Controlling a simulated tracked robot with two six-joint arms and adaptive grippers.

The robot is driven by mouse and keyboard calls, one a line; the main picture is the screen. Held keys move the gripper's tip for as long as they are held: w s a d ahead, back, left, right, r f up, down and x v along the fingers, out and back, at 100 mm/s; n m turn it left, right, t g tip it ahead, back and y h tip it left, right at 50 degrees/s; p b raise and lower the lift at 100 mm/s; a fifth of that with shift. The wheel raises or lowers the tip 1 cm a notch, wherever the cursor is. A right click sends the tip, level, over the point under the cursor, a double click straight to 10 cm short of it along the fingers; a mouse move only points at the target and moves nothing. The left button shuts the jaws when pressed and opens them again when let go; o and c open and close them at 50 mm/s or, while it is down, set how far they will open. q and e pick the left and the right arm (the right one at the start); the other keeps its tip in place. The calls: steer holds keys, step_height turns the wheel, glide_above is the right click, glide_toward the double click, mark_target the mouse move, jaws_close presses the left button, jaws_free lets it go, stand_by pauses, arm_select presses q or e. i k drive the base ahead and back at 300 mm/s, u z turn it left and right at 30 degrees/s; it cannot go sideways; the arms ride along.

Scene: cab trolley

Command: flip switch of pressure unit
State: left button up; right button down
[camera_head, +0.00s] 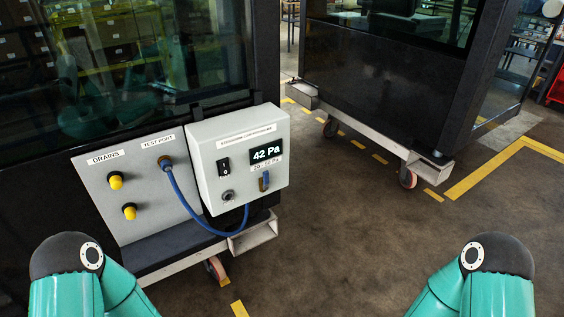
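The pressure unit (206,143) is a light grey box mounted at the left of the view on a dark cab. Its black rocker switch (224,167) sits on the left of its front face. The display (266,153) to the right of the switch reads 42 Pa. A blue hose (184,203) runs from the test port (165,161) on the panel, loops below the box and goes up to a fitting (264,182) under the display. My two teal arms show at the bottom left and bottom right corners. Neither gripper is in view.
A grey panel (97,199) labelled DRAINS has two yellow caps (116,181). The cab stands on a wheeled trolley frame (257,236). A second dark cab on a trolley (380,85) stands at the back right. The brown floor in the middle is clear, with yellow markings.

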mark_target(224, 167)
steer(key=u, duration=0.15)
steer(key=i, duration=0.9)
steer(key=z, duration=0.05)
